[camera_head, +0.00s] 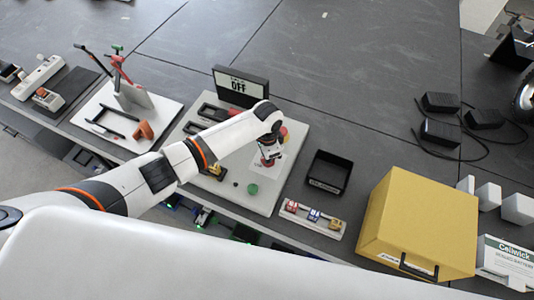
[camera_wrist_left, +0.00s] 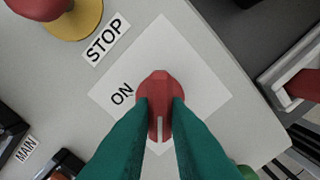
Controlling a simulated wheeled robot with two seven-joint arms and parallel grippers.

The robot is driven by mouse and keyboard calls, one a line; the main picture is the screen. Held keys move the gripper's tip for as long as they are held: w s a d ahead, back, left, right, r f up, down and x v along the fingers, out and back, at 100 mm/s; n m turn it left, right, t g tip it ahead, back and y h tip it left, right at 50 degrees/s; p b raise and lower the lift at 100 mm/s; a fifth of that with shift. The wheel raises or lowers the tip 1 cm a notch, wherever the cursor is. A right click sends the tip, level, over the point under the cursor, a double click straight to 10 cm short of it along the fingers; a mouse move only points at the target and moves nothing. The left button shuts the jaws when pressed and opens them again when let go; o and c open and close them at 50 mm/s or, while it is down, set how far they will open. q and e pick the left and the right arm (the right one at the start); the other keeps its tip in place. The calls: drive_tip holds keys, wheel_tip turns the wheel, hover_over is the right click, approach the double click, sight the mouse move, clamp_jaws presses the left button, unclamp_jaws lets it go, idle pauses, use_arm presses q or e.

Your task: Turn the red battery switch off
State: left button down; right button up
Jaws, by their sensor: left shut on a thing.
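The red battery switch (camera_wrist_left: 158,88) is a knob on a white square plate (camera_wrist_left: 200,85) on a light panel. A white mark on the knob shows between my fingers, and the word ON is printed to the left of the knob. My left gripper (camera_wrist_left: 158,108) is shut on the knob, with one green finger on each side. In the head view the knob (camera_head: 267,161) shows partly under my left gripper (camera_head: 269,155), on the light panel (camera_head: 258,215). My right gripper is not in view.
A red stop button (camera_wrist_left: 40,8) on a yellow base sits close by, labelled STOP. A green button (camera_head: 252,189) is at the panel's front. A black tray (camera_head: 329,172), a rack of small padlocks (camera_head: 314,217) and a yellow box (camera_head: 418,225) stand to the right.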

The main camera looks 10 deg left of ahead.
use_arm(q)
drive_tip(key=c, duration=1.4)
unclamp_jaws()
drive_tip(key=shift+r, duration=0.1)
wheel_tip(320, 180, up, 12)
drive_tip(key=b, duration=0.2)
